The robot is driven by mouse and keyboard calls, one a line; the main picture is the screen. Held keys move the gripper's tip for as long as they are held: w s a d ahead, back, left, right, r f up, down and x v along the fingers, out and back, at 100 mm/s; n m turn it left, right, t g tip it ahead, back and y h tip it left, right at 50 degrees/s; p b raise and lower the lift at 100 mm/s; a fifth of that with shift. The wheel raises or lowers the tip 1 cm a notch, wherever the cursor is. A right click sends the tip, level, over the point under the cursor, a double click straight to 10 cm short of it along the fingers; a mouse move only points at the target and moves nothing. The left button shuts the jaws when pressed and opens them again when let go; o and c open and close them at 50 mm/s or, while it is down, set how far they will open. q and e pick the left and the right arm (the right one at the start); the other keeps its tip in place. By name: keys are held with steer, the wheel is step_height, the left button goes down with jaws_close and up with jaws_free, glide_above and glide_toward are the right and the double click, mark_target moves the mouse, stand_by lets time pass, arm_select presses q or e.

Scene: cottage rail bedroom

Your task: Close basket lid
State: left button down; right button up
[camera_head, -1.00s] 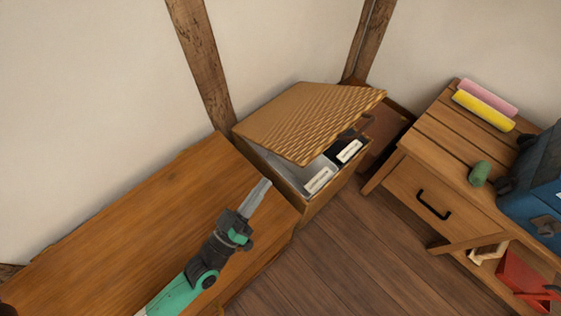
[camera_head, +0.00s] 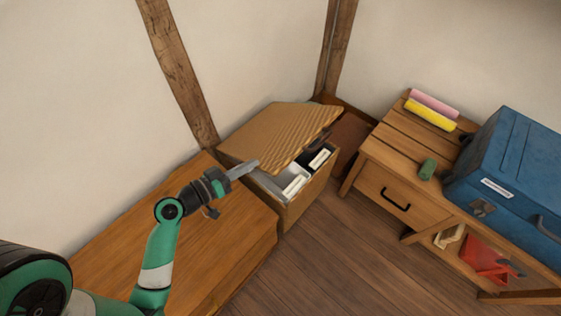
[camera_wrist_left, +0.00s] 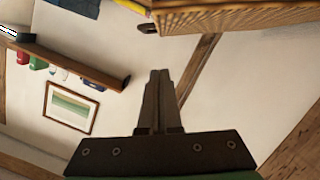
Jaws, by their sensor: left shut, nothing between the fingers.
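The wicker basket (camera_head: 296,210) stands on the floor at the end of a wooden bench. Its woven lid (camera_head: 285,130) is tilted partly open, and a grey and a dark compartment with white labels show beneath it. My left gripper (camera_head: 256,165) is shut and empty at the lid's near left edge; I cannot tell whether it touches. In the left wrist view the closed fingers (camera_wrist_left: 156,80) point up toward the underside or edge of the lid (camera_wrist_left: 230,14). My right gripper is not in view.
The long wooden bench (camera_head: 215,240) lies under my left arm. A wooden side table (camera_head: 390,165) at right holds yellow and pink rolls (camera_head: 425,108), a green cylinder (camera_head: 427,169) and a blue case (camera_head: 515,175). Wall and timber posts stand behind the basket. Open floor lies in front.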

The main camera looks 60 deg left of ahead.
arm_select(q)
steer(key=b, duration=0.2)
glide_above(277, 166)
steer(key=a, duration=0.2)
step_height(277, 166, down, 2)
steer(key=shift+d+f, duration=0.1)
steer(key=shift+d, duration=0.05)
steer(key=shift+d+f+b, duration=0.2)
steer(key=shift+d+f, duration=0.15)
steer(key=shift+f, duration=0.3)
steer(key=shift+d+f+b, duration=0.2)
steer(key=shift+d+f, duration=0.15)
steer(key=shift+f, duration=0.25)
steer(key=shift+d+f, duration=0.25)
steer(key=shift+f, duration=0.05)
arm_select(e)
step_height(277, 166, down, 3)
